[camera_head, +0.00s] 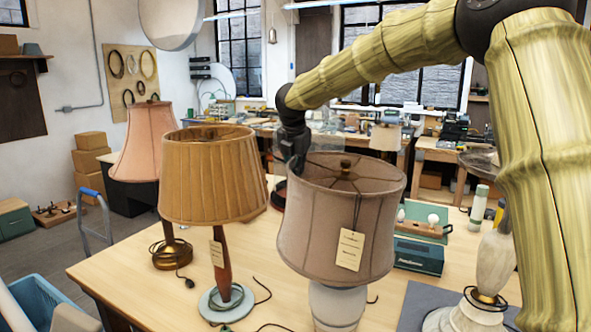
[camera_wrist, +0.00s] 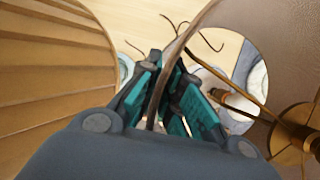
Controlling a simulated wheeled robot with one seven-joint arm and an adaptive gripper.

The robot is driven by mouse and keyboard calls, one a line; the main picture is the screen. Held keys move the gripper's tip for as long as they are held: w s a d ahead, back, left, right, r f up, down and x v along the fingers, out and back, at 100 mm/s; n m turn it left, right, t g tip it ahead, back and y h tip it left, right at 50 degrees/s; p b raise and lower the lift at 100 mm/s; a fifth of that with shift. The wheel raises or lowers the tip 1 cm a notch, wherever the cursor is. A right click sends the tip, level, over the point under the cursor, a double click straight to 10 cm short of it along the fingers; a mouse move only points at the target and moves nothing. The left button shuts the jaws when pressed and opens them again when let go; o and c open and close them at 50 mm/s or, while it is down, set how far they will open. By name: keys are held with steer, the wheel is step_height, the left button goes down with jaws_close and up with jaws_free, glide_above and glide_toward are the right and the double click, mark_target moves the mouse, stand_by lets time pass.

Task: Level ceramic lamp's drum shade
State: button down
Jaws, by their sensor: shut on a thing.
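The ceramic lamp stands on the table with a white base (camera_head: 338,305). Its mauve-brown drum shade (camera_head: 318,228) carries a hanging paper tag (camera_head: 350,250). The shade's rim appears to slope down toward the right. My gripper (camera_head: 298,163) reaches the rim at its back left, with the fingertips partly hidden in the head view. In the wrist view, the teal-padded fingers (camera_wrist: 172,105) straddle the thin shade edge and are shut on it. The shade's inner wall (camera_wrist: 262,40) and its brass centre fitting (camera_wrist: 300,135) show to the right.
A pleated tan shade (camera_head: 213,180) on a wooden lamp stands close at left; it also fills the wrist view's left side (camera_wrist: 50,70). A pink-shaded lamp (camera_head: 145,140) stands behind it. At right are a green box (camera_head: 419,254) and a pale lamp base (camera_head: 495,262).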

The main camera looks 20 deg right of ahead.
steer(key=shift+f, duration=0.6)
steer(key=c, duration=1.7)
jaws_free()
steer(key=shift+o, duration=0.3)
steer(key=shift+w+d, duration=0.1)
steer(key=v, duration=1.2)
steer(key=shift+w+d, duration=0.1)
